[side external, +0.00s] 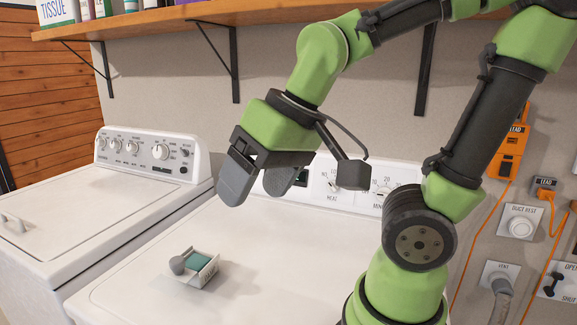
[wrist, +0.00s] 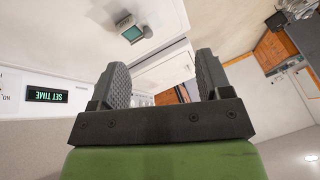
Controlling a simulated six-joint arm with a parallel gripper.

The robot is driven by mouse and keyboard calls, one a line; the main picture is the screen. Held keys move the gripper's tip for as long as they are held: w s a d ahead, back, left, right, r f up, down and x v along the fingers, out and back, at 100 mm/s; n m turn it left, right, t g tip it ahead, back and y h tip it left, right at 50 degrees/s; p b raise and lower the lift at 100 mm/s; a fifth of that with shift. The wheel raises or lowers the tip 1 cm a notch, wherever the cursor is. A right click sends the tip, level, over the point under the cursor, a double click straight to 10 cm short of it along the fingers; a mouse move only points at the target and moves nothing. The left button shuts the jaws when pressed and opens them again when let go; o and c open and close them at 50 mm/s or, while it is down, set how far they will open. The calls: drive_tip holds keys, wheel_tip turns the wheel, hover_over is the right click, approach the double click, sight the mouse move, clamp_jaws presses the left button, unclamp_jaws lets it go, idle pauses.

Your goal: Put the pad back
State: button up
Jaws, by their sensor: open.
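My gripper (side external: 256,188) is open and empty, well above the machine top and apart from the holder. In the wrist view its two grey fingers (wrist: 162,72) stand wide apart with nothing between them.
The machine top (side external: 290,240) around the holder is clear. Its control panel (side external: 360,190) with dials rises behind. A second white machine (side external: 90,205) stands left. A wooden shelf (side external: 200,22) on black brackets runs above. An orange device (side external: 513,150) and cables hang on the wall at right.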

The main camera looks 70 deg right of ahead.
drive_tip(key=s+r+t, duration=0.1)
drive_tip(key=s, duration=0.1)
drive_tip(key=s+r+t, duration=0.1)
drive_tip(key=s, duration=0.1)
drive_tip(key=shift+d+r+m, duration=0.2)
drive_tip(key=shift+m, duration=0.2)
idle(0.9)
